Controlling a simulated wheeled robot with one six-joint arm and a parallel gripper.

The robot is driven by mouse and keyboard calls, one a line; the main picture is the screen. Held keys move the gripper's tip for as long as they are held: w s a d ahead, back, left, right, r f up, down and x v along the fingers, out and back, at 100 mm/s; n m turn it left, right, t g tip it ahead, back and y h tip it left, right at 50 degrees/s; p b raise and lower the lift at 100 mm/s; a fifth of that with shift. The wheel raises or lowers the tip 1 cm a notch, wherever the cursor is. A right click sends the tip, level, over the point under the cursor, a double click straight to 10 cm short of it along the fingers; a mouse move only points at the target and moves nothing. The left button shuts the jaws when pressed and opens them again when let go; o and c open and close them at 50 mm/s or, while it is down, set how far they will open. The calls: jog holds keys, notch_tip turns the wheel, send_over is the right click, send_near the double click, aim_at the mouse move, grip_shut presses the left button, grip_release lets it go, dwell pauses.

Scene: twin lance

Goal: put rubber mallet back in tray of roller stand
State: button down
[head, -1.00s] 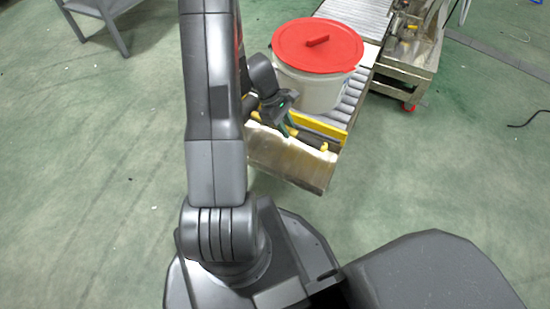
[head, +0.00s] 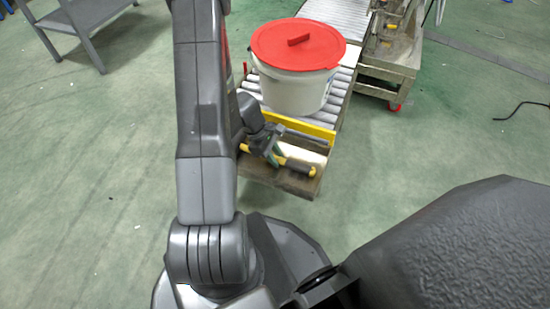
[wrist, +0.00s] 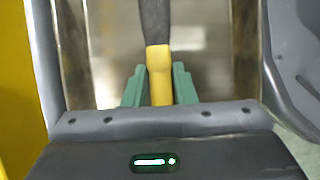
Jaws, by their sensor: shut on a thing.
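The mallet has a yellow handle (head: 281,161) with a dark section (head: 302,168) toward its right end. My gripper (head: 273,154) is shut on its yellow part. In the wrist view, the yellow part (wrist: 159,78) sits between my green finger pads (wrist: 159,88), and a dark section (wrist: 155,22) runs to the top edge. The tray (head: 262,176) is the shallow metal box at the near end of the roller stand (head: 338,97). The mallet lies across the tray opening in the head view. I cannot tell whether it touches the tray floor, seen blurred in the wrist view (wrist: 108,45).
A white bucket (head: 290,92) with a red lid (head: 300,45) stands on the rollers just behind a yellow bar (head: 305,128). A metal cart (head: 388,65) stands at the back right. A grey table (head: 85,15) is at the upper left. Green floor around the tray is clear.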

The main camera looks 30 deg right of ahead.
jog(key=c, duration=1.2)
grip_release()
jog(key=p+v, duration=0.6)
jog(key=v, duration=0.6)
jog(key=shift+a+r, duration=0.1)
